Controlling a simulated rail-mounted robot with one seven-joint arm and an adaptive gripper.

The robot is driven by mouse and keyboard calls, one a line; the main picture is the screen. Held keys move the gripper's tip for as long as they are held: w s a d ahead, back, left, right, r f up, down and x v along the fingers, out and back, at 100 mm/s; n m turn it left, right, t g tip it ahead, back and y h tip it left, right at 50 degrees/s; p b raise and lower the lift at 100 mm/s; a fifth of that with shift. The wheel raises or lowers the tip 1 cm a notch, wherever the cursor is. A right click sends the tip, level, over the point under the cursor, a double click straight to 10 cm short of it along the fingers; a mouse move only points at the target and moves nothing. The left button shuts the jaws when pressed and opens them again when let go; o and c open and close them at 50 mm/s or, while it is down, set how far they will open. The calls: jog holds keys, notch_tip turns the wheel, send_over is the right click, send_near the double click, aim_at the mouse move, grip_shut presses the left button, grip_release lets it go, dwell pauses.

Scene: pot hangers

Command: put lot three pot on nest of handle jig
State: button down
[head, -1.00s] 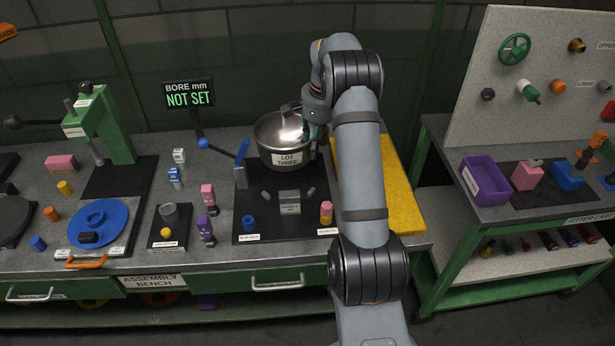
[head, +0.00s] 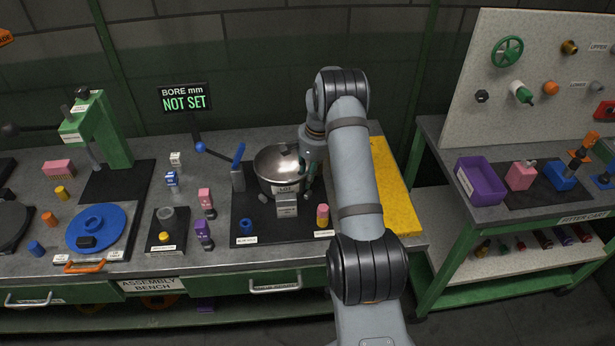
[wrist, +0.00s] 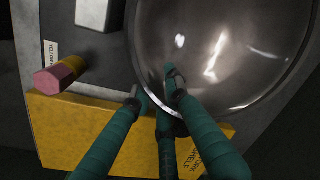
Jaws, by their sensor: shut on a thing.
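The lot three pot (head: 276,180) is a shiny steel pot with a white label. It is over the dark plate (head: 272,226) of what looks like the handle jig, behind a small grey labelled block (head: 287,208) that hides part of its label. I cannot tell whether its base touches the plate; the nest under it is hidden. My gripper (head: 309,176) is at the pot's right side, partly hidden by my arm. In the wrist view its green fingers (wrist: 157,97) are shut on the near edge of the pot (wrist: 225,50).
A blue lever (head: 239,156) on a grey post stands just left of the pot. A blue ring (head: 247,225) and a pink-and-yellow peg (head: 322,215) stand on the plate's front corners. A yellow panel (head: 394,195) lies to the right. The display (head: 185,99) reads NOT SET.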

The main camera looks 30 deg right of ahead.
jog(key=shift+f, duration=0.1)
jog(key=c, duration=1.7)
grip_release()
jog(key=r, duration=0.4)
jog(key=s+r+b, duration=0.1)
jog(key=r, duration=0.3)
jog(key=d+r, duration=0.1)
jog(key=r, duration=0.3)
jog(key=shift+s+r, duration=0.1)
jog(key=shift+s, duration=0.1)
